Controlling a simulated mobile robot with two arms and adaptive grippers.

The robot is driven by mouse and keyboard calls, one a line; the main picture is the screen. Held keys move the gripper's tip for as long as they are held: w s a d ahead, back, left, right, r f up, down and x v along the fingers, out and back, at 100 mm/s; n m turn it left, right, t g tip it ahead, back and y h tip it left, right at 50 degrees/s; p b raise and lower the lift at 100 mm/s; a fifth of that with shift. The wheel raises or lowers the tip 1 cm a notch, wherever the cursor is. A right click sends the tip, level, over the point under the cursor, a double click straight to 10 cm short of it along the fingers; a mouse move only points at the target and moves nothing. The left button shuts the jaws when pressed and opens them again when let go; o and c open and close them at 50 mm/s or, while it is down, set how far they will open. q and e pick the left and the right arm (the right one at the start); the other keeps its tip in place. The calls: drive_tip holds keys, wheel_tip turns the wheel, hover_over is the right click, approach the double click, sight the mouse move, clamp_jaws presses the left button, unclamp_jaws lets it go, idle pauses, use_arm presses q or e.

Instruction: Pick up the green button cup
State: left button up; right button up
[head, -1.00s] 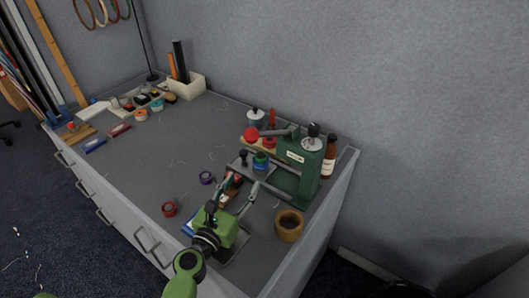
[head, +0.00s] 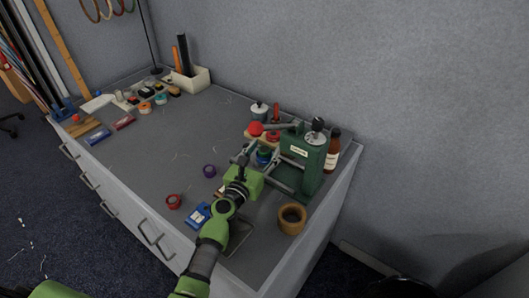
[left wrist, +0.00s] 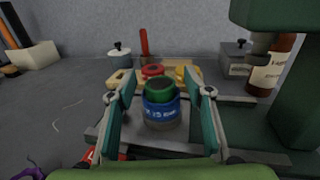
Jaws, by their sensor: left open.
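The green button cup (left wrist: 160,91) is a dark green ring-like cup on top of a blue ring with white lettering (left wrist: 161,113), above a grey base on the press. In the head view the cup and ring are partly hidden behind my left gripper (head: 262,160). My left gripper is open. In the left wrist view its teal fingers (left wrist: 163,103) stand on either side of the cup and blue ring, with gaps visible on both sides. My right gripper is not in view.
The green press (head: 302,162) stands right of the cup, its red-knobbed lever (head: 256,129) above. A brown bottle (head: 332,150) is behind it. The table's middle left is clear.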

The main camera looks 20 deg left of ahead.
use_arm(q)
drive_tip(key=shift+w, duration=0.2)
drive_tip(key=shift+s, duration=0.1)
drive_tip(key=c, duration=1.1)
drive_tip(key=shift+r, duration=0.2)
